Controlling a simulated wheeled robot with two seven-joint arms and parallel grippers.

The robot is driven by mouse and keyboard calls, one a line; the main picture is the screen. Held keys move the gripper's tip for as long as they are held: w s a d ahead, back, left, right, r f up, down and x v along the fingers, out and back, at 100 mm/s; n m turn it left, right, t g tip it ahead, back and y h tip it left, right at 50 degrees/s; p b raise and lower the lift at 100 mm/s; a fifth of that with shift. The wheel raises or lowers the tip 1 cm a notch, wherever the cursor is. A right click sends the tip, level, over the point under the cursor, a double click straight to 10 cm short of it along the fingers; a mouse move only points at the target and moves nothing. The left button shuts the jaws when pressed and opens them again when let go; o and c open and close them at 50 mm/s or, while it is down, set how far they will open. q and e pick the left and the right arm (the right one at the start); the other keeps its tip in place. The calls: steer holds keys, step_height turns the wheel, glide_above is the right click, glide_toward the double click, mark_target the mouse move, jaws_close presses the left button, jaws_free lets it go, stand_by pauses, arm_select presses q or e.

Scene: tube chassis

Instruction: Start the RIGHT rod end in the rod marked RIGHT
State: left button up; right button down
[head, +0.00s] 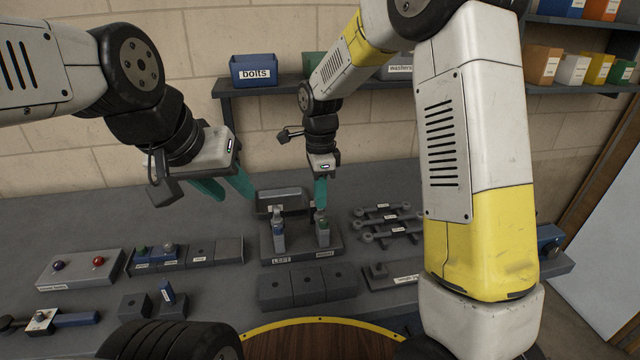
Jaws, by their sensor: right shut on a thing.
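A dark fixture (300,249) on the bench holds two upright rods. The rod at its left, over the LEFT label, has a blue band (278,230) and a metal rod end at its top. The rod at its right (323,238) has a green band and stands by the other label, too small to read surely. My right gripper (320,204) is shut, pointing down right above this rod. Its teal fingers mostly hide the rod end they hold, and I cannot tell whether it touches the rod. My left gripper (224,190) is open and empty, above the bench left of the fixture.
A dark block row (308,287) lies in front of the fixture, and several linked rods (388,222) lie to its right. A long block with knobs (185,254) and a button box (80,268) stand left. A blue bolts bin (254,70) sits on the shelf behind.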

steer(key=shift+f, duration=0.25)
steer(key=c, duration=1.4)
jaws_free()
steer(key=shift+r, duration=3.95)
